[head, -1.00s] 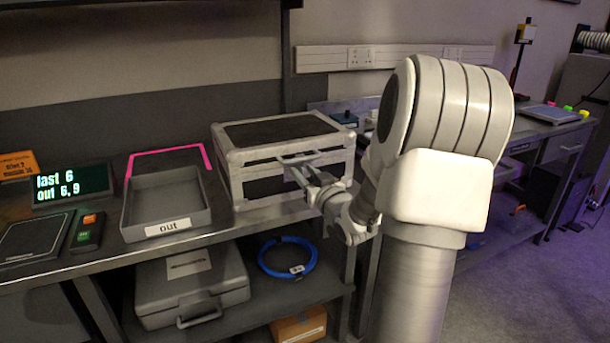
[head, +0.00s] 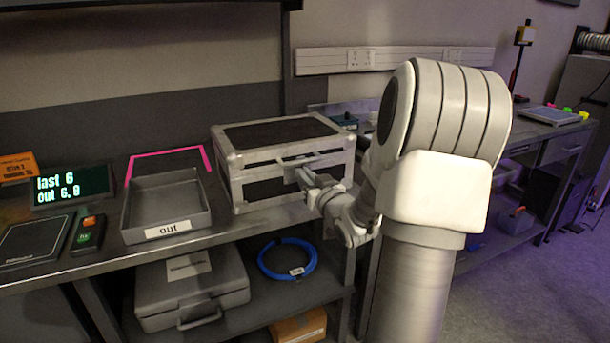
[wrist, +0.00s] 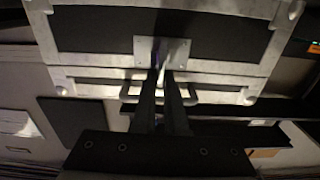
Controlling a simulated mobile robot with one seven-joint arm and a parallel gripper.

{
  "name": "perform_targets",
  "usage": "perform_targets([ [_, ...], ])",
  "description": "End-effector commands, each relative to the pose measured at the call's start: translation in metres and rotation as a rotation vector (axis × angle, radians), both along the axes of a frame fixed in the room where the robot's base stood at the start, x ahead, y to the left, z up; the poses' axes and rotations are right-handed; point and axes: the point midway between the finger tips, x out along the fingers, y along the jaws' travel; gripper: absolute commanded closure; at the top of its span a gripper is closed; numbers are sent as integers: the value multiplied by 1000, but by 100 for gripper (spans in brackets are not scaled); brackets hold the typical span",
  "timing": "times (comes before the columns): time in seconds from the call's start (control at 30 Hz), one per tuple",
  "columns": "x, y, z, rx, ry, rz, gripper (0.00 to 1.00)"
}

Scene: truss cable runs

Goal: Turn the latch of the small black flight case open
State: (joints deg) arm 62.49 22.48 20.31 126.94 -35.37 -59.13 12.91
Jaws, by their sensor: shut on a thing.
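The small black flight case (head: 262,190) with silver edges stands shut on the bench in the head view. In the wrist view its black panel (wrist: 110,30) and silver rim fill the upper part. The latch (wrist: 172,50) is a small metal piece on a plate at the case front, partly hidden by the fingers. My gripper (wrist: 166,75) is shut on the latch, both dark fingers close together against the plate. In the head view my gripper (head: 303,177) is at the case front, below the handle bar (head: 297,160).
A grey case (head: 190,290) and a blue cable coil (head: 287,259) lie on the shelf below.

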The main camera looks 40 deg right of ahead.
Motion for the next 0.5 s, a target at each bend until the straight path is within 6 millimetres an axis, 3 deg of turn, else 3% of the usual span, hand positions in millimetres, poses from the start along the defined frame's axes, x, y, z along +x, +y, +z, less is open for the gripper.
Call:
perform_targets([
  [0.5,-2,-7,1,366,-86,0,100],
])
